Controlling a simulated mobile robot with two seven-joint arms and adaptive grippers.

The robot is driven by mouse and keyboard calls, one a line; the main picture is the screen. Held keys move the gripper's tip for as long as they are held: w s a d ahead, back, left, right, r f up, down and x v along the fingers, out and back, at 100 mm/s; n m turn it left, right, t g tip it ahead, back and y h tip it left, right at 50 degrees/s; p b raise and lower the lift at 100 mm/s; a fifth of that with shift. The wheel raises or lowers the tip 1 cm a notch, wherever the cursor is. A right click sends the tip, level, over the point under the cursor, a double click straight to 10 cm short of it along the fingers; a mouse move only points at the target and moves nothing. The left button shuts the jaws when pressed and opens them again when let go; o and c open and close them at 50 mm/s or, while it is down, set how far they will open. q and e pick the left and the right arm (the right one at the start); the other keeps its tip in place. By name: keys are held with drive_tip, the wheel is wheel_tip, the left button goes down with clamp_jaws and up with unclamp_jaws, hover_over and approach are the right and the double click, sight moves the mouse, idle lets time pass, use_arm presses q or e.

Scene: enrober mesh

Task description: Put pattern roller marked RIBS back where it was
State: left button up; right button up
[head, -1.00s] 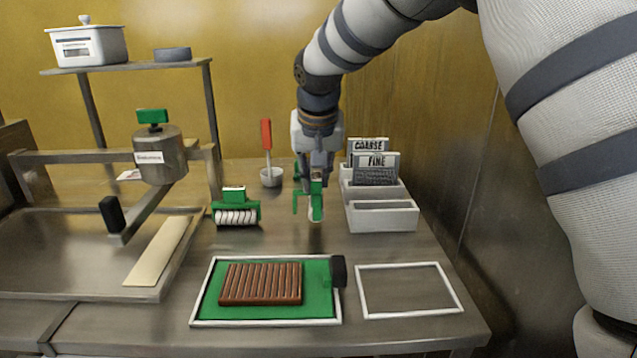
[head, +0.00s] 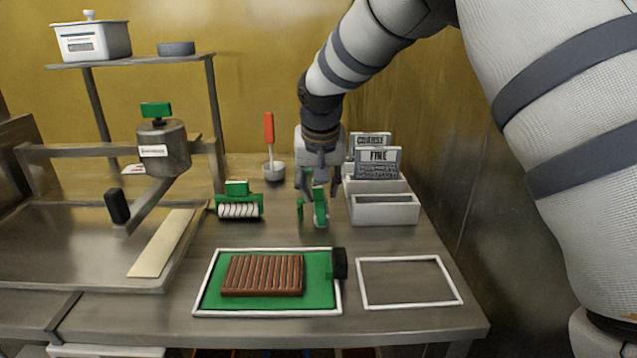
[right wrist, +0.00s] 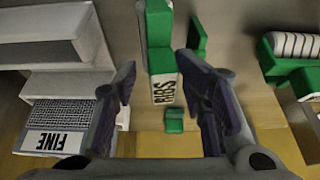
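The green pattern roller (head: 320,208) with the RIBS label (right wrist: 164,89) is at the middle back of the bench, below my right gripper. Its green body (right wrist: 157,35) also shows in the right wrist view. A small green post (head: 300,213) stands beside it; I cannot tell whether the roller rests fully in a holder. My right gripper (head: 318,182) points down over it. In the right wrist view its two fingers (right wrist: 160,98) are spread, with the label between them and gaps on both sides. My left gripper is not in view.
A second green roller (head: 239,210) with a white ribbed drum stands to the left. A white rack (head: 385,212) with COARSE and FINE plates is close on the right. In front lie a green mat (head: 318,292) with a ribbed brown slab (head: 262,276) and an empty white frame (head: 409,306).

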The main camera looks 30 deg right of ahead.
drive_tip(key=shift+f, duration=0.15)
drive_tip(key=shift+r, duration=0.35)
drive_tip(key=v, duration=1.2)
drive_tip(key=shift+r, duration=0.45)
